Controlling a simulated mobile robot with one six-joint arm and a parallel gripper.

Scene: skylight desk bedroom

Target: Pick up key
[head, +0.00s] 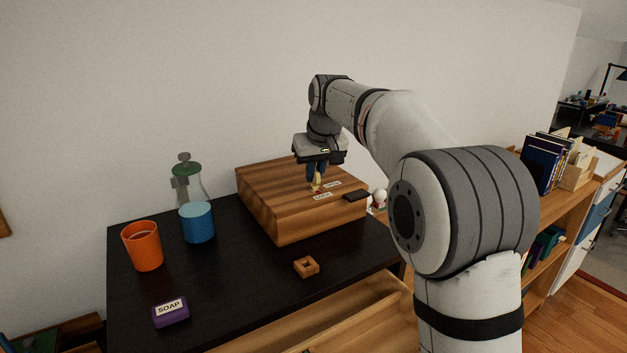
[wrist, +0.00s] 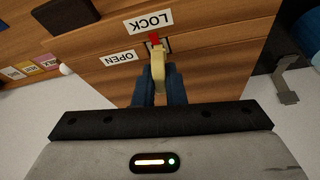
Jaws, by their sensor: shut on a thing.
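The key (wrist: 158,68) is pale yellow. In the wrist view its end meets a slot beside a small red mark on the wooden box, between the LOCK and OPEN labels. My gripper (wrist: 157,88) is shut on the key with its blue fingers. In the head view my gripper (head: 316,175) points down over the top of the wooden box (head: 270,185), and the key (head: 317,188) shows as a small yellow piece below it. Whether the key's tip is inside the slot is hidden.
An orange cup (head: 142,246), a blue cup (head: 197,223), a glass bottle (head: 187,178), a purple soap box (head: 171,312) and a small wooden block (head: 306,267) stand on the black tabletop (head: 235,290). A dark block (head: 356,196) lies on the box's right edge. A bookshelf stands at the right.

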